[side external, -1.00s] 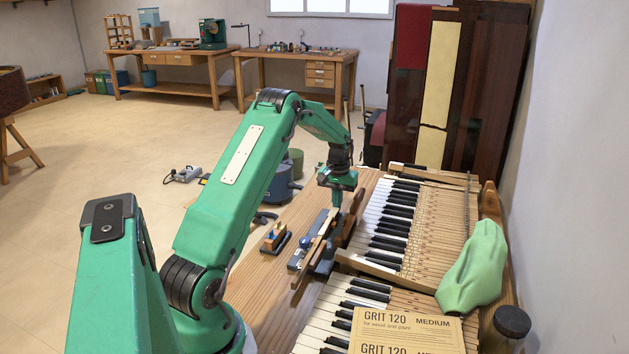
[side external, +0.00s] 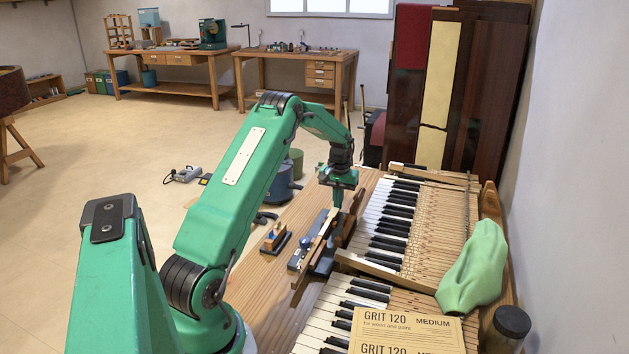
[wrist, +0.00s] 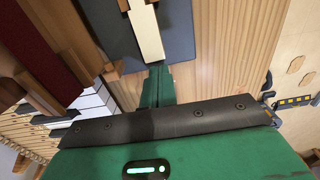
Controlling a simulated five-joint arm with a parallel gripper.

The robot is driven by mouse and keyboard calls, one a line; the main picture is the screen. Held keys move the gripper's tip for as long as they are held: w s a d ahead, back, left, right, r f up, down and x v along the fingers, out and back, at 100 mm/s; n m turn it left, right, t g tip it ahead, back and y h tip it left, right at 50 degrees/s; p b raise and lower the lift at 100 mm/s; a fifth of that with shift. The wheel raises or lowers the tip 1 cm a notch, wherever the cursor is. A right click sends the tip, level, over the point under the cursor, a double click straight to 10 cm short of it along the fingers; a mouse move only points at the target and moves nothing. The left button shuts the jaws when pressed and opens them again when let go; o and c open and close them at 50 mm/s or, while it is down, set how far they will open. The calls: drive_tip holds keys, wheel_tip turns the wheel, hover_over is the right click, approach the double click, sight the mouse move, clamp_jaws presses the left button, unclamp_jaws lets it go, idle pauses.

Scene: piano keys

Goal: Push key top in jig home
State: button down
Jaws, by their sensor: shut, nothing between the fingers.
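The jig (side external: 301,257) is a dark blue-grey fixture on the wooden bench, holding a long wooden key stick. The pale key top (side external: 326,222) lies along it as a narrow strip. In the wrist view the cream key top (wrist: 146,36) lies lengthwise over the blue-grey jig plate (wrist: 180,38). My gripper (side external: 338,207) is shut and empty, pointing down at the far end of the jig. In the wrist view its green fingers (wrist: 158,72) are together right by the near end of the key top. I cannot tell whether they touch it.
A keyboard (side external: 385,225) with white and black keys runs along the right of the jig. A small wooden block tool (side external: 274,238) stands to its left.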

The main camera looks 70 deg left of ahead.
drive_tip(key=shift+r, duration=0.15)
wheel_tip(320, 180, up, 7)
idle(1.3)
drive_tip(key=s+d+r+m+t+y, duration=0.1)
drive_tip(key=s+d+r+m, duration=0.15)
drive_tip(key=d+r, duration=0.7)
drive_tip(key=s+d+r+m+t, duration=0.25)
drive_tip(key=d+r, duration=0.35)
drive_tip(key=d, duration=0.6)
drive_tip(key=s+d+m+t+h, duration=0.1)
drive_tip(key=s+d+m, duration=0.3)
drive_tip(key=s+d, duration=1.1)
drive_tip(key=s+t, duration=0.1)
drive_tip(key=s, duration=0.1)
drive_tip(key=shift+s+f, duration=0.3)
drive_tip(key=shift+f, duration=0.05)
